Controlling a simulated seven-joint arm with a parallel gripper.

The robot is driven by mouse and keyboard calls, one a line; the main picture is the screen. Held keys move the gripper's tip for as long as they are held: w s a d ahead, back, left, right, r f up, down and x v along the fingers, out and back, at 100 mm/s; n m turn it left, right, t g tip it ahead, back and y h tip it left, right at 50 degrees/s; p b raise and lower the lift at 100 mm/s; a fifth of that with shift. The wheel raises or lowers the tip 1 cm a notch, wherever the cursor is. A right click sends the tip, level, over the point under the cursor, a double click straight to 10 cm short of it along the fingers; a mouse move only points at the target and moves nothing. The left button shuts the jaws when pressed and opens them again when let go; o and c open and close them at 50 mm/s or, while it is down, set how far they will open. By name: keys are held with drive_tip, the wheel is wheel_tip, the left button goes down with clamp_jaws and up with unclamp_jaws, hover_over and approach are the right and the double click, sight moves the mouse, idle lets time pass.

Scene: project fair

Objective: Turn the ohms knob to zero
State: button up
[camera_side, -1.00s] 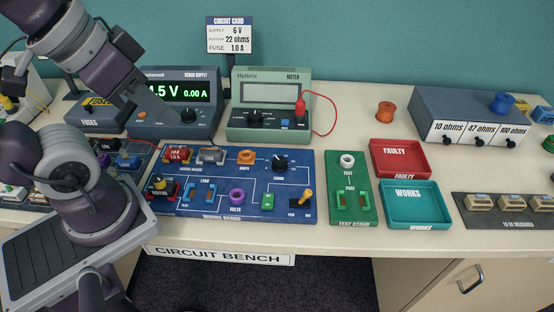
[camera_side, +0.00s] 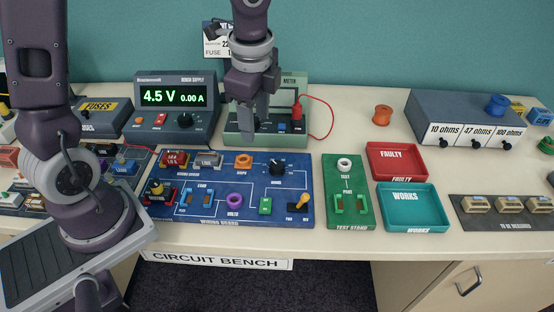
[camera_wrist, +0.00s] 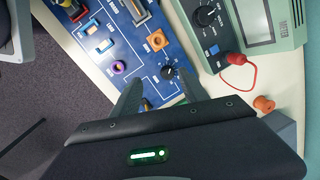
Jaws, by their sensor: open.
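The ohms knob (camera_side: 277,168) is a black dial with a white scale at the upper right of the blue wiring board (camera_side: 215,215). In the wrist view the ohms knob (camera_wrist: 168,73) appears between the fingertips, farther off than they are. My gripper (camera_side: 254,122) is open and empty, pointing down. In the side view it is in front of the meter, up and to the left of the knob, and does not touch it. In the wrist view my gripper (camera_wrist: 158,79) shows its two fingers spread apart. The knob's exact setting is too small to read.
The green meter (camera_side: 288,88) stands behind the board, its display mostly hidden by my gripper; a red lead (camera_side: 326,108) loops at its right. The bench supply (camera_side: 176,98) reads 4.5 V.

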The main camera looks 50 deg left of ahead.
sight(277, 164)
drive_tip(key=w+f+m, duration=0.1)
drive_tip(key=f, duration=0.1)
drive_tip(key=w+d+f+m+h, duration=0.1)
drive_tip(key=f, duration=0.1)
drive_tip(key=w+f+m+g, duration=0.1)
drive_tip(key=w+f, duration=0.1)
drive_tip(key=shift+w+d+f+m, duration=0.1)
drive_tip(key=shift+d+m, duration=0.15)
drive_tip(key=shift+m, duration=0.05)
wheel_tip(277, 164, down, 7)
clamp_jaws()
